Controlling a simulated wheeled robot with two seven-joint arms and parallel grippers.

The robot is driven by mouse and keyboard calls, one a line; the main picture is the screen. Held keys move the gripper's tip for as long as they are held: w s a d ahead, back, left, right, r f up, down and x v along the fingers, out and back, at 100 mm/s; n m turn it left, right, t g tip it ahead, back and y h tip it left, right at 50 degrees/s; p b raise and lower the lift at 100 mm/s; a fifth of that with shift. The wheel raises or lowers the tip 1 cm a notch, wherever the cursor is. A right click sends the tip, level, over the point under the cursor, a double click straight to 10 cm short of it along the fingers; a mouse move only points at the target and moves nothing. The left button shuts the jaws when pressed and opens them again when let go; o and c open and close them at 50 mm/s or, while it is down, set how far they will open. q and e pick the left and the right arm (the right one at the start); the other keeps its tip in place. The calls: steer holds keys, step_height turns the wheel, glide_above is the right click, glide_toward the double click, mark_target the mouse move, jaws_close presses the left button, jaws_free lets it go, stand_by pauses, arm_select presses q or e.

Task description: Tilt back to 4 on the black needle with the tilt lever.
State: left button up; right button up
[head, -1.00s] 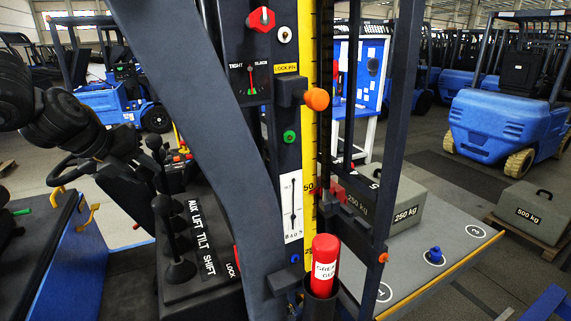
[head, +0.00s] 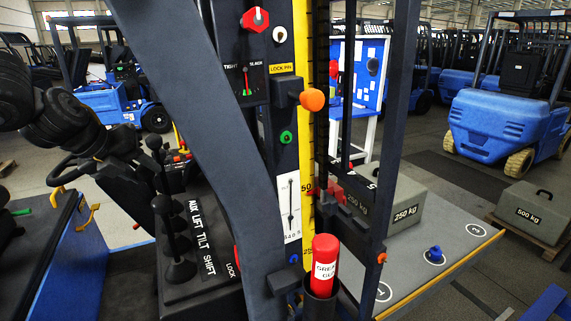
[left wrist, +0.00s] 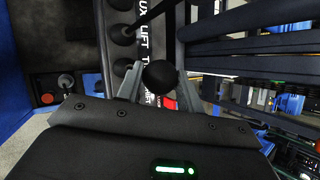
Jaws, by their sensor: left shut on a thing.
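My left gripper (head: 146,158) is among the lever tops in the head view, partly hidden against dark parts. In the left wrist view its fingers (left wrist: 160,88) are shut on a round black lever knob (left wrist: 160,74). The lever panel (head: 205,240) is labelled AUX, LIFT, TILT and SHIFT. The held knob is close to the partly covered TILT label, but I cannot read for certain which lever it tops. A white scale plate (head: 289,207) on the mast carries a thin black needle; its reading is too small to tell. My right gripper is not in view.
The mast (head: 290,150) bears an orange knob (head: 314,99) and a TIGHT/SLACK gauge (head: 245,80). A red cylinder (head: 325,262) stands in a holder before it. A 250 kg weight (head: 405,213) sits on a grey platform (head: 430,275). A dark diagonal beam (head: 195,110) crosses the view.

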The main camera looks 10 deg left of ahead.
arm_select(q)
steer(key=shift+w+r, duration=0.1)
steer(key=shift+r, duration=0.05)
steer(key=shift+w+d+b, duration=0.35)
steer(key=shift+w+d, duration=0.25)
steer(key=shift+d, duration=0.25)
steer(key=shift+o, duration=0.2)
steer(key=shift+w+d, duration=0.2)
steer(key=shift+d, duration=0.05)
steer(key=shift+s+a+b, duration=0.2)
steer(key=shift+b, duration=0.1)
steer(key=shift+c, duration=0.2)
